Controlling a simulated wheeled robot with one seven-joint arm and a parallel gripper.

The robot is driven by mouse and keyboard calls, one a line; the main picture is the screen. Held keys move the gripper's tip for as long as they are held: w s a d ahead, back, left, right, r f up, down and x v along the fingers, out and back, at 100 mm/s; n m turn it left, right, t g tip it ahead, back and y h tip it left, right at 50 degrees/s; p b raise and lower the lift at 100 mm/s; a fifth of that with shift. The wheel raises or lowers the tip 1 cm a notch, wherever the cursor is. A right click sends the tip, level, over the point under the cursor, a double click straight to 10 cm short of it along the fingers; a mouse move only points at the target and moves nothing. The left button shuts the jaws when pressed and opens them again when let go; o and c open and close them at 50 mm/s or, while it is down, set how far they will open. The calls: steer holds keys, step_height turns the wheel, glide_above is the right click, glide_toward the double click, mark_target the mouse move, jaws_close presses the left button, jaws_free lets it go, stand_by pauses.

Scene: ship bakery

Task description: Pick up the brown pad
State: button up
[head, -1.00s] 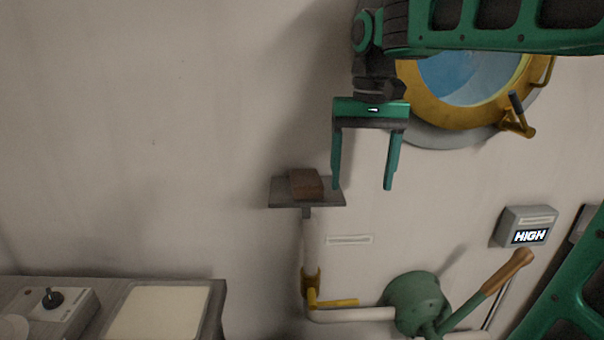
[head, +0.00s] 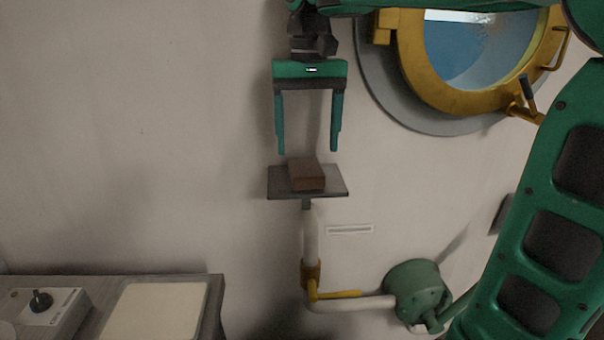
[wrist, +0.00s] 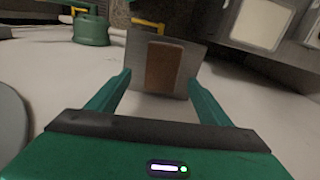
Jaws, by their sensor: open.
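The brown pad (head: 307,174) is a small brown block lying on a small grey shelf (head: 331,186) fixed to the wall. My gripper (head: 308,152) is open and empty, pointing down, with its fingertips just above the pad in the head view, one to each side of it. In the wrist view the pad (wrist: 164,66) lies on the grey shelf (wrist: 138,45), between and beyond the fingers (wrist: 160,74). The fingers do not appear to touch the pad.
A brass-rimmed porthole (head: 418,82) is on the wall to the right. A green pump body (head: 414,288) and white pipe (head: 311,232) with a yellow valve lever (head: 338,295) sit below the shelf. A counter with a cream board (head: 160,310) is at lower left.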

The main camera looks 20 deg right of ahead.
mark_target(306, 166)
steer(key=shift+a+f, duration=0.2)
steer(key=shift+f, duration=2.35)
steer(key=c, duration=1.1)
